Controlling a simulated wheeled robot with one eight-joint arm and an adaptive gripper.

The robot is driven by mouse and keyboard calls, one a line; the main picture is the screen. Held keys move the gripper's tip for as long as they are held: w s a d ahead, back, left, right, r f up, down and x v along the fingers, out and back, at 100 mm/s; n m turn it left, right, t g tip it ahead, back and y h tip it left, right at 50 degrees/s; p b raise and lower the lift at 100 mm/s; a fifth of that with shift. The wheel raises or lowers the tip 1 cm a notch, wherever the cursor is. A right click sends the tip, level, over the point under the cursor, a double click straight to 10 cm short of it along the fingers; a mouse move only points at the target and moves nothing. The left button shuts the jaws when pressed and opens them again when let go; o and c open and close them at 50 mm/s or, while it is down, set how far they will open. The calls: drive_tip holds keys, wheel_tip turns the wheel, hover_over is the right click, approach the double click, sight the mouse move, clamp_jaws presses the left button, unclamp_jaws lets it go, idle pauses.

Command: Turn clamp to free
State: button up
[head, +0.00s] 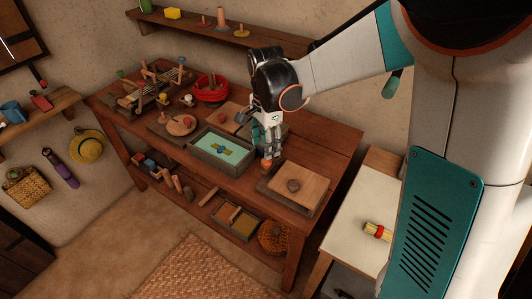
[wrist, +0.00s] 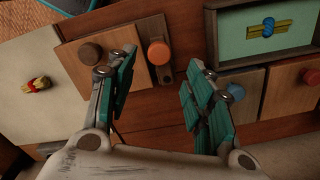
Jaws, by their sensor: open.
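An orange round knob (head: 267,163) stands on a dark wooden strip at the edge of a light wooden board (head: 310,181); I take this for the clamp. In the wrist view the knob (wrist: 158,52) and the dark strip (wrist: 162,74) show between my fingertips. A brown round knob (wrist: 91,53) sits on the board, left of the left finger there. My gripper (head: 268,148) points down over the orange knob. In the wrist view my gripper (wrist: 162,57) is open, a finger on either side of the knob. Whether it touches the knob, I cannot tell.
A grey tray (head: 193,151) with a green floor holds a yellow bundle with a blue tie (wrist: 268,27). A red-tied yellow bundle (head: 377,231) lies on a pale side table (head: 350,207). A red bowl (head: 211,92) and several wooden pieces crowd the bench's far end.

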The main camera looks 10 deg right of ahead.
wheel_tip(320, 180, up, 6)
drive_tip(key=shift+f, duration=0.1)
idle(0.4)
drive_tip(key=s+d+r+n+t, duration=0.2)
drive_tip(key=s+d+n+t, duration=0.1)
drive_tip(key=s+n, duration=0.4)
drive_tip(key=s+d+r+n+t, duration=0.3)
drive_tip(key=s+n, duration=0.4)
drive_tip(key=s, duration=0.6)
drive_tip(key=shift+d+r+t, duration=0.15)
drive_tip(key=shift+d+t, duration=0.45)
drive_tip(key=shift+d, duration=0.2)
